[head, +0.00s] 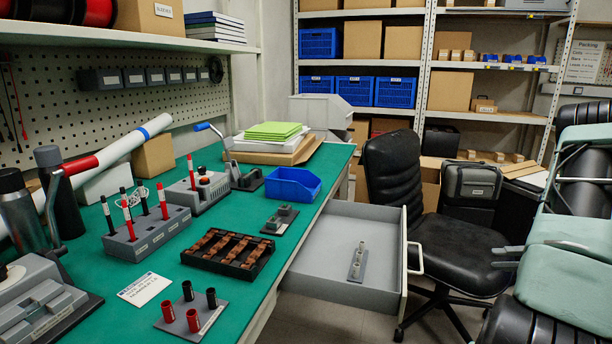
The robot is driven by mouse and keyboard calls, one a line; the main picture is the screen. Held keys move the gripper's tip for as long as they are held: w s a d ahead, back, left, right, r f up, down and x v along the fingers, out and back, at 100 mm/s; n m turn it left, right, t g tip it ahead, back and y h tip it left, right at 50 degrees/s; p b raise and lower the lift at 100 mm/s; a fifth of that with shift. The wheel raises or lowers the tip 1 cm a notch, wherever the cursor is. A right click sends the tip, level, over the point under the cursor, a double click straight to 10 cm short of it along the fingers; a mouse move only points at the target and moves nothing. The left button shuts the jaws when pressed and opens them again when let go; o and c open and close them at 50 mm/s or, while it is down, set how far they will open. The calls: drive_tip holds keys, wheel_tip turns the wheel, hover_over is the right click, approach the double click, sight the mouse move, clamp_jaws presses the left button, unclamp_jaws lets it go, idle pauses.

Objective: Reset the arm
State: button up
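Several copper busbars (222,243) lie in a black slotted tray (252,268) on the green bench top (258,212). The grey drawer (340,290) under the bench is pulled open, and a small grey part with metal posts (357,262) lies inside it.
Grey blocks (146,236) with red and black handles, a base with red and black cups (192,318) and a blue bin (292,184) stand on the bench. The open drawer juts toward a black office chair (425,215).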

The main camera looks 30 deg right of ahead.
drive_tip(key=w+a+r+m+h, duration=0.1)
drive_tip(key=w+r+m+h, duration=0.15)
drive_tip(key=w, duration=0.85)
drive_tip(key=w+r+m+h, duration=0.2)
drive_tip(key=w+m+h, duration=0.15)
drive_tip(key=w, duration=0.75)
drive_tip(key=w+a+r+m+g+h, duration=0.1)
drive_tip(key=w+a+r+m+h, duration=0.15)
drive_tip(key=w+a+m, duration=0.35)
drive_tip(key=w+a+r+m+g+h, duration=0.1)
drive_tip(key=w+a+m+h, duration=0.25)
drive_tip(key=a, duration=0.35)
drive_tip(key=s+a+f+m+g+y+b, duration=0.1)
drive_tip(key=s+a+f+g+b, duration=0.25)
drive_tip(key=s+a, duration=0.85)
drive_tip(key=s+a+f+m+g+y+b, duration=0.1)
drive_tip(key=s+a+f+g+b, duration=0.25)
drive_tip(key=s+a, duration=0.9)
drive_tip(key=s+a+f+g+y+b, duration=0.1)
drive_tip(key=s+a+f+g+b, duration=0.4)
drive_tip(key=a, duration=1.4)
wheel_tip(320, 180, up, 30)
drive_tip(key=t+p, duration=0.1)
drive_tip(key=p, duration=2.9)
drive_tip(key=shift+s+d+f+t, duration=0.15)
drive_tip(key=shift+s+f+t, duration=0.1)
drive_tip(key=shift+t, duration=0.15)
